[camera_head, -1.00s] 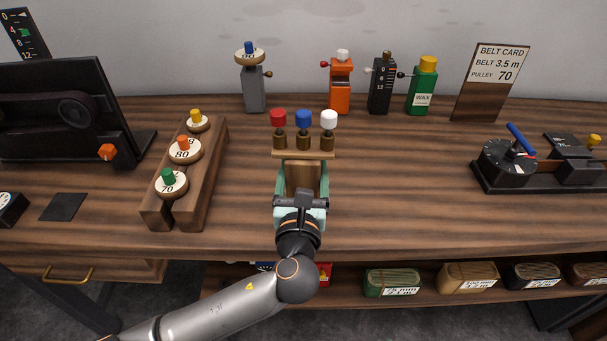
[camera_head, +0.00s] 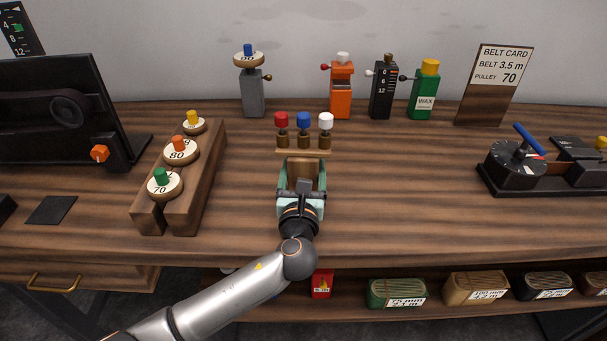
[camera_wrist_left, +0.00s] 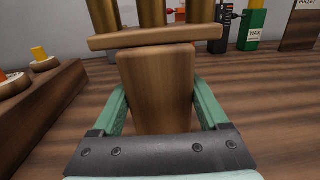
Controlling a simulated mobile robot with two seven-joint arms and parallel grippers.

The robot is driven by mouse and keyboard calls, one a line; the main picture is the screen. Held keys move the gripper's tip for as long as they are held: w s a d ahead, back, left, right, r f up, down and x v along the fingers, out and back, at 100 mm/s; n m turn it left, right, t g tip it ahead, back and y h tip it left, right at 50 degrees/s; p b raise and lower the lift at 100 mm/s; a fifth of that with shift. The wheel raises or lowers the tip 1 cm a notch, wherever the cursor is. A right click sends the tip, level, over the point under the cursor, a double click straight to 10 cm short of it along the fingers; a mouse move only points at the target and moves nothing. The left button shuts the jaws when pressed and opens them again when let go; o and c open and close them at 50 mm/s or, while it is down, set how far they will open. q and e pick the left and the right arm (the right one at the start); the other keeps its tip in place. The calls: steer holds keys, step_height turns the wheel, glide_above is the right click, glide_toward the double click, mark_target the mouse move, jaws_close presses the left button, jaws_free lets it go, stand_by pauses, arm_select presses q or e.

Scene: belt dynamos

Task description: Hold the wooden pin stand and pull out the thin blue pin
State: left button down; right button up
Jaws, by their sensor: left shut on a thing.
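The wooden pin stand (camera_head: 303,153) is at the middle of the bench, with a flat top bar over a wooden block. Three pins rise from the bar: red-headed on the left, the blue pin (camera_head: 303,120) in the middle, white-headed on the right. All have brassy lower parts. My left gripper (camera_head: 303,167) has its green fingers on both sides of the block, shut on it below the bar. In the left wrist view the block (camera_wrist_left: 156,85) stands between the fingers, and the pin heads are cut off at the top. My right gripper is not in view.
A wooden rack (camera_head: 185,190) with numbered pulleys is left of the stand. A grey post (camera_head: 252,92), an orange device (camera_head: 341,95), a black gauge and a green wax bottle (camera_head: 424,95) stand behind. A black dial device (camera_head: 515,165) is at right. Bench right of the stand is clear.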

arm_select(q)
steer(key=shift+w+f, duration=0.3)
steer(key=shift+w, duration=0.25)
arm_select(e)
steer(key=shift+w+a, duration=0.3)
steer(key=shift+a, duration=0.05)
arm_select(q)
steer(key=shift+f+b, duration=0.35)
steer(key=shift+f, duration=0.2)
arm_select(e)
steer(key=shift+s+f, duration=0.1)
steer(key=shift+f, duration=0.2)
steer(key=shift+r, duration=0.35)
arm_select(q)
steer(key=shift+f, duration=0.15)
stand_by(0.3)
